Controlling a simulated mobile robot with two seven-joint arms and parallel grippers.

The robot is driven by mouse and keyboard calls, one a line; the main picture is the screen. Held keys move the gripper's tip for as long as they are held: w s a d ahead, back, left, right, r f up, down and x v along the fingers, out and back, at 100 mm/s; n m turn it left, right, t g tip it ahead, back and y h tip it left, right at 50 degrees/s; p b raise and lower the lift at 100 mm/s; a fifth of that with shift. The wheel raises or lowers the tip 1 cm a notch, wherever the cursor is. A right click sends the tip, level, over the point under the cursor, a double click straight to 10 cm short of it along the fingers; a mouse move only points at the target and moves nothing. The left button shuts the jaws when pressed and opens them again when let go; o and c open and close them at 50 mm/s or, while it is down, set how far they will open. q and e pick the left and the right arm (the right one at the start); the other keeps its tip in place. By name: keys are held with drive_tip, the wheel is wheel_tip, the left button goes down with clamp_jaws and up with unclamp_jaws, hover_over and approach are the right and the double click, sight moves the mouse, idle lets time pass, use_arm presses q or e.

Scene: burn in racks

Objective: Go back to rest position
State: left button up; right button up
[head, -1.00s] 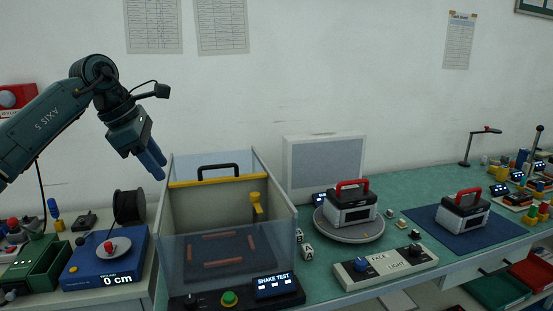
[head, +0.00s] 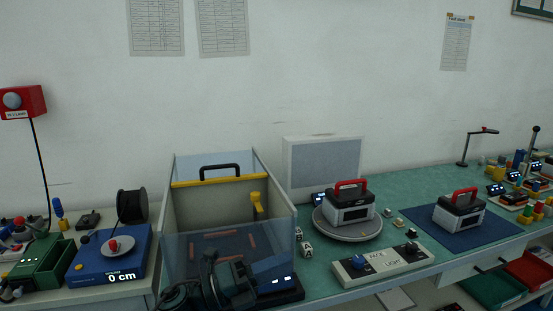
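My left gripper (head: 272,271) is low in the head view, in front of the clear-walled shake test box (head: 180,235). Its blue fingers point right and overlap the box's front control panel (head: 292,296). Their gap is hidden at this angle, and I see nothing held. Dark links of my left arm fill the bottom edge beside it. My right gripper is not in view.
A turntable (head: 347,229) bears a red-handled device (head: 350,212). A similar device (head: 460,215) stands on a blue mat (head: 485,233). A FACE LIGHT panel (head: 384,264) lies at the front edge.

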use_arm(q)
drive_tip(key=s+a+f+n+t+y, duration=0.45)
drive_tip(key=f+n+y, duration=0.2)
drive_tip(key=n, duration=0.65)
drive_tip(key=s+a+f+n+t+y, duration=0.3)
drive_tip(key=a+f+n+t+y, duration=0.4)
drive_tip(key=n, duration=0.5)
drive_tip(key=s+a+f+n+g+y, duration=0.2)
drive_tip(key=s+f+n+g, duration=0.5)
drive_tip(key=s+f, duration=0.5)
drive_tip(key=shift+s+a+f+n+y+p, duration=0.35)
drive_tip(key=shift+s+a+n+p, duration=0.1)
drive_tip(key=shift+s+n, duration=0.65)
